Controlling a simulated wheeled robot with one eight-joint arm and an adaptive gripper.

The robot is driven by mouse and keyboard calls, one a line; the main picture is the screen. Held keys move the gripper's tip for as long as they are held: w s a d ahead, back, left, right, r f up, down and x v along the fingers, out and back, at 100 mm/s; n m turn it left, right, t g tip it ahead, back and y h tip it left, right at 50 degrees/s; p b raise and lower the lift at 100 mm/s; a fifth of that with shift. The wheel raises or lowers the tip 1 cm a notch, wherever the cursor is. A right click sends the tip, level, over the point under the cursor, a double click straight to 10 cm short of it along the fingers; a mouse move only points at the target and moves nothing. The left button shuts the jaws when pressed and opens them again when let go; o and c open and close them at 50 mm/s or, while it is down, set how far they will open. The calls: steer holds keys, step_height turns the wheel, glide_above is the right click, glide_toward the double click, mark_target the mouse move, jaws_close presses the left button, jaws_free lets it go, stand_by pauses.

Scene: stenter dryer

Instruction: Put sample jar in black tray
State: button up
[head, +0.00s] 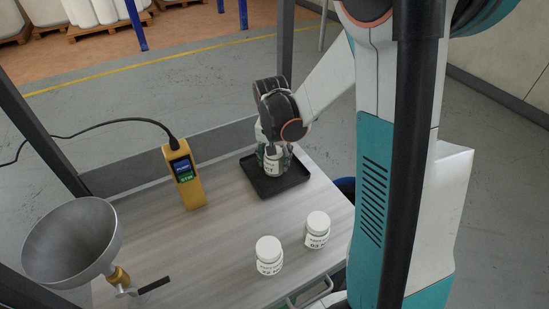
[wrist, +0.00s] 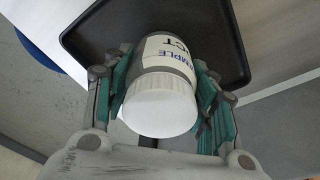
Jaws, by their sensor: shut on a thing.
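The sample jar (wrist: 160,90), white with a white lid and a printed label, is between the two teal-padded fingers of my gripper (wrist: 160,103). The fingers are shut on its sides. In the head view the jar (head: 272,166) is upright, over the middle of the black tray (head: 262,189). My gripper (head: 273,152) points down at it from above. The tray also shows behind the jar in the wrist view (wrist: 95,38). I cannot tell whether the jar's base touches the tray floor.
Two more white labelled jars, one in front (head: 269,256) and one to its right (head: 317,230), stand on the table (head: 215,245). A yellow handheld meter (head: 184,175) with a cable stands left of the tray. A metal funnel (head: 72,243) is at the left. Dark frame posts border the table.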

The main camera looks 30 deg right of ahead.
steer(key=o, duration=1.3)
steer(key=shift+c, duration=0.2)
steer(key=shift+r, duration=0.15)
steer(key=r+p, duration=0.1)
steer(key=r, duration=0.3)
steer(key=r+p, duration=0.2)
steer(key=r, duration=0.1)
steer(key=s+a+r+p, duration=0.1)
steer(key=r, duration=0.3)
steer(key=shift+r+p, duration=0.3)
steer(key=shift+s+a+r, duration=0.2)
steer(key=shift+s+r, duration=0.05)
steer(key=shift+r, duration=0.25)
steer(key=s+a+r+n+t, duration=0.3)
steer(key=s+a+r+n, duration=0.1)
steer(key=s, duration=0.3)
steer(key=s+a+r+n+t+y, duration=0.1)
steer(key=s+a+r+n+t, duration=0.2)
steer(key=s, duration=0.5)
steer(key=shift+s+a+r+n, duration=0.15)
steer(key=shift+a+r+n, duration=0.45)
steer(key=shift+a+n, duration=0.6)
steer(key=shift+a, duration=0.15)
